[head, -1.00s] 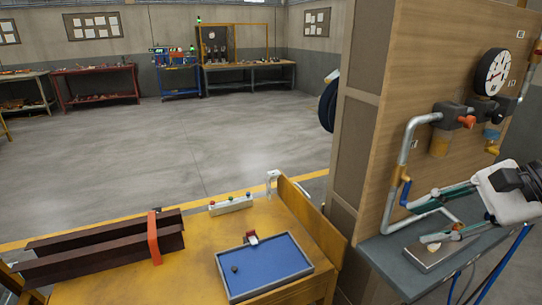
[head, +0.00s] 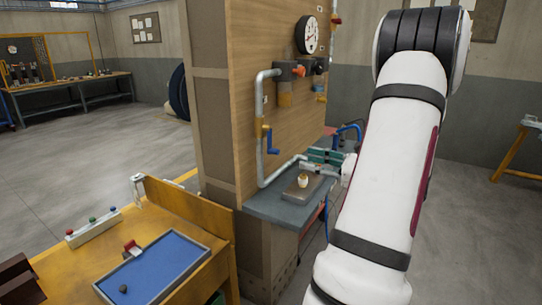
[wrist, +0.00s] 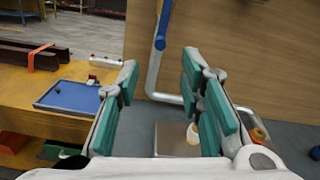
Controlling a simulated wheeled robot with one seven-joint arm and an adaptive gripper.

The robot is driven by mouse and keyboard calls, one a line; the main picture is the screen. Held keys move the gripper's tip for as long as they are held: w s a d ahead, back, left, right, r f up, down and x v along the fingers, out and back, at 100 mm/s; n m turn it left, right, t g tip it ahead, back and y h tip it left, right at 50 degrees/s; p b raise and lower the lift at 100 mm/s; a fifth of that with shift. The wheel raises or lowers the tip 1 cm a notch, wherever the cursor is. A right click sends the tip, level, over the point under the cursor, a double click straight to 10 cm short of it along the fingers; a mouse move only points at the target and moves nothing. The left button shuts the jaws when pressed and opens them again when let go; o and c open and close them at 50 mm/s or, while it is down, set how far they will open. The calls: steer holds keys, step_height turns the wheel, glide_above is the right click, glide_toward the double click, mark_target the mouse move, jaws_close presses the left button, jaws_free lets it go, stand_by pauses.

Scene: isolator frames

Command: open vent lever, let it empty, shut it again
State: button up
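A blue lever (head: 272,141) hangs downward from a yellow valve fitting on a grey pipe (head: 262,95) against the wooden panel. In the wrist view the blue lever (wrist: 160,35) shows at top centre, beyond the fingertips and apart from them. My gripper (head: 318,163) is in front of the panel, above the grey shelf and to the right of the lever. In the wrist view my gripper (wrist: 160,75) has its teal-padded fingers spread wide, with nothing between them. A round dial gauge (head: 307,35) sits high on the panel, above a bowl-shaped unit (head: 286,92).
A metal plate (head: 298,196) with a small pale-yellow piece (head: 303,181) lies on the grey shelf (head: 263,208) below my gripper. An orange handle (head: 320,66) is near the gauge. A yellow table with a blue tray (head: 155,270) stands at left. Open floor lies behind.

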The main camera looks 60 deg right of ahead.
mark_target(277, 152)
steer(key=w, duration=1.1)
steer(key=shift+a+b, duration=0.3)
steer(key=shift+a, duration=0.1)
